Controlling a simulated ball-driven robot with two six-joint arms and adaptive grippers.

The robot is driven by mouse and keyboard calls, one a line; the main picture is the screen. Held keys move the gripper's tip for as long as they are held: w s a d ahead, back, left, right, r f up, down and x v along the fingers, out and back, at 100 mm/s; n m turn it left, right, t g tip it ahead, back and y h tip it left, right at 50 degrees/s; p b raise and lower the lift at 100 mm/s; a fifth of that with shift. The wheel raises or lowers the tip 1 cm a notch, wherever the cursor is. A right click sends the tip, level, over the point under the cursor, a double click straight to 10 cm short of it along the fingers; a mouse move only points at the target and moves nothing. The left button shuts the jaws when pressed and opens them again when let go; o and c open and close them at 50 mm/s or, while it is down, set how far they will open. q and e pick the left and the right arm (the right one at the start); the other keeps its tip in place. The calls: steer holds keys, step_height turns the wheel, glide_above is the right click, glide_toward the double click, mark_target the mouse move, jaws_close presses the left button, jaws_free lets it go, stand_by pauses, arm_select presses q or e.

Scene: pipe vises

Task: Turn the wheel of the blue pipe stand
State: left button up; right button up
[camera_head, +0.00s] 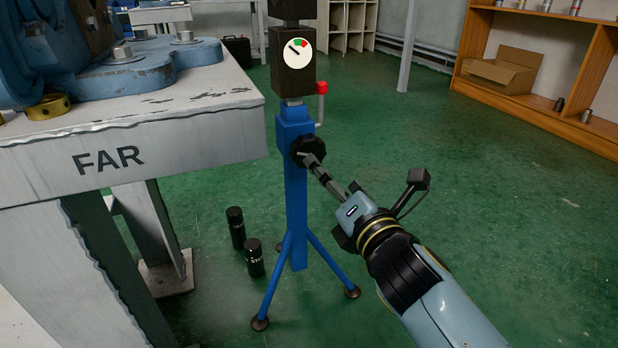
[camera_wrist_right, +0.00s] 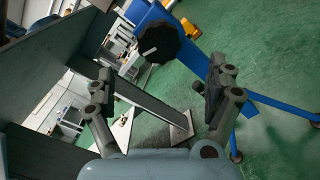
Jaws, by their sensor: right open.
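The blue pipe stand (camera_head: 296,200) stands upright on the green floor on splayed legs. Its black wheel (camera_head: 308,150) is on the front of the post, below a black box with a round gauge (camera_head: 293,52). My right gripper (camera_head: 316,166) reaches toward the wheel from the lower right, its fingertips overlapping the wheel's lower edge in the head view. In the right wrist view the black wheel (camera_wrist_right: 160,42) shows beyond the two spread fingers of the right gripper (camera_wrist_right: 158,90), with nothing between them. I cannot tell whether a finger touches it. The left gripper is not in view.
A worn grey table (camera_head: 210,130) marked FAR stands close on the left with a blue vise (camera_head: 130,78) on it. Two black cans (camera_head: 255,258) stand on the floor beside the stand. A wooden shelf (camera_head: 560,110) is at the far right. The floor on the right is clear.

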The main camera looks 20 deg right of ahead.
mark_target(310, 151)
steer(key=w, duration=0.9)
steer(key=shift+w+a+r, duration=0.1)
steer(key=shift+w+a, duration=0.1)
steer(key=shift+w, duration=0.65)
steer(key=c, duration=1.2)
steer(key=shift+m, duration=0.3)
